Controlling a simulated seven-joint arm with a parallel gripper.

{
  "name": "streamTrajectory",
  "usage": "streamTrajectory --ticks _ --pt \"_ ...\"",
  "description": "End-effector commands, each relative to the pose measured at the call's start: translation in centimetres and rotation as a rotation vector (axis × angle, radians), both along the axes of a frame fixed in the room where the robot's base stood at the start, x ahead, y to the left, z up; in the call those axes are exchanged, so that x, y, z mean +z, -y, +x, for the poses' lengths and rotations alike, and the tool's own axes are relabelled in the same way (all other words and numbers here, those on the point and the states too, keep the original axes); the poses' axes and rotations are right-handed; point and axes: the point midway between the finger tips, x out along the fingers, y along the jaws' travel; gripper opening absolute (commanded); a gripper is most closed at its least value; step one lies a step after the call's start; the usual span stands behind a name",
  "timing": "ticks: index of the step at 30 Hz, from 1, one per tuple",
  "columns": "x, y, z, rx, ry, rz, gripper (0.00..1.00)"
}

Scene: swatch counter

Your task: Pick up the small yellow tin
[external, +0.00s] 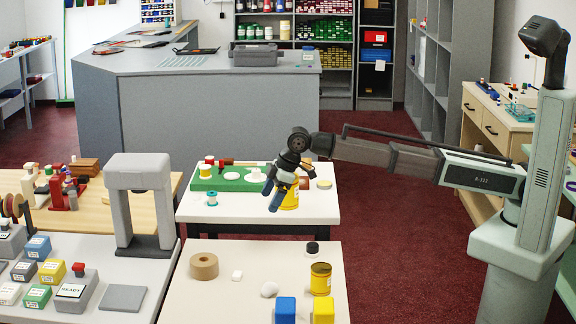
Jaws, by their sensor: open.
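A yellow tin (290,202) stands on the white-topped table in the middle, partly hidden by my gripper. My gripper (278,190) is open, with its blue-tipped fingers pointing down just in front of this tin in the picture. I cannot tell whether the fingers are around the tin or touching it. Another yellow tin (321,282), with a darker gold top, stands on the nearer table, well apart from my gripper.
A green board (232,181) with a yellow and a white piece lies left of my gripper. A pale yellow disc (324,184) lies to its right. The nearer table holds a tan roll (204,266), a blue block (285,309) and a yellow block (323,309).

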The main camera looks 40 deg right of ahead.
Motion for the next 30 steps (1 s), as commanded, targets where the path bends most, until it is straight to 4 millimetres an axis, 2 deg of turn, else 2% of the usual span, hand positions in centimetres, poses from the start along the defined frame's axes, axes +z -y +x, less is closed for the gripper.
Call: streamTrajectory --ticks 1,6,12,15,18,21,26,30 --pt "-0.1 -1.5 -2.7 0.04 -0.022 -0.026 0.91" --pt "-0.2 -4.9 -10.9 0.158 -0.093 -0.125 0.91" --pt "0.0 -7.5 -20.2 0.289 -0.163 -0.245 0.91" --pt "0.2 -8.1 -23.8 0.341 -0.188 -0.294 0.91" --pt "0.3 -8.4 -26.4 0.378 -0.205 -0.329 0.91" --pt "0.4 -8.5 -27.9 0.398 -0.216 -0.352 0.91" --pt "-0.5 -8.5 -28.7 0.41 -0.222 -0.365 0.91" --pt "-2.7 -8.4 -28.7 0.409 -0.224 -0.366 0.91"
